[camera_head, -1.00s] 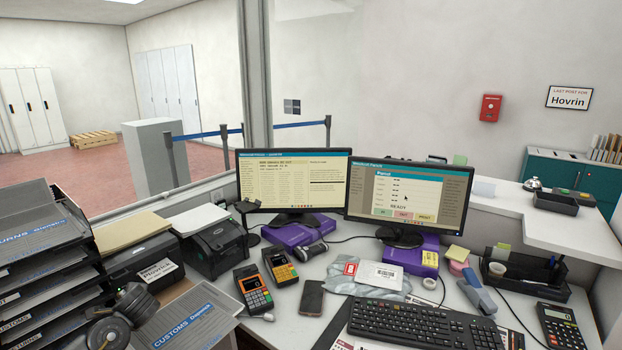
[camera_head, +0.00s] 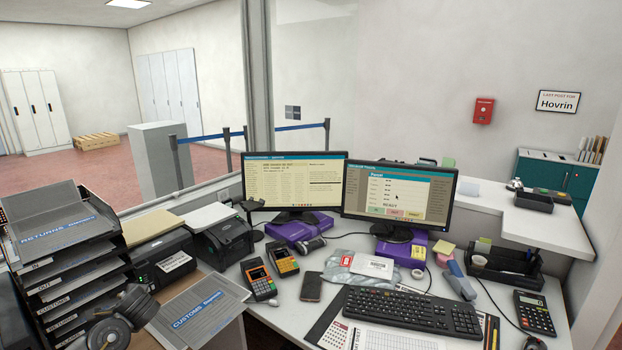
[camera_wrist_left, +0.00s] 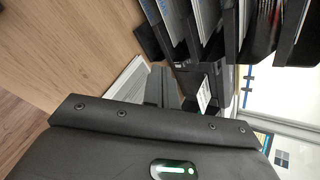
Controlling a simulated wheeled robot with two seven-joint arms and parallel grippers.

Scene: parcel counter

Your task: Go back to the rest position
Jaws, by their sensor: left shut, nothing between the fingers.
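My left gripper (camera_wrist_left: 163,88) shows in the left wrist view, with its dark housing and small green light filling the bottom. Its fingers are together with nothing between them. It points toward a wooden surface and the dark stacked trays, and touches nothing that I can make out. In the head view a dark rounded part of my left arm (camera_head: 124,312) is at the lower left, in front of the trays; its fingertips cannot be made out there. My right gripper is in neither view.
Two monitors (camera_head: 295,183), card terminals (camera_head: 258,279), a phone (camera_head: 312,287) and a keyboard (camera_head: 412,310) crowd the desk. A white raised counter (camera_head: 515,217) is at the right.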

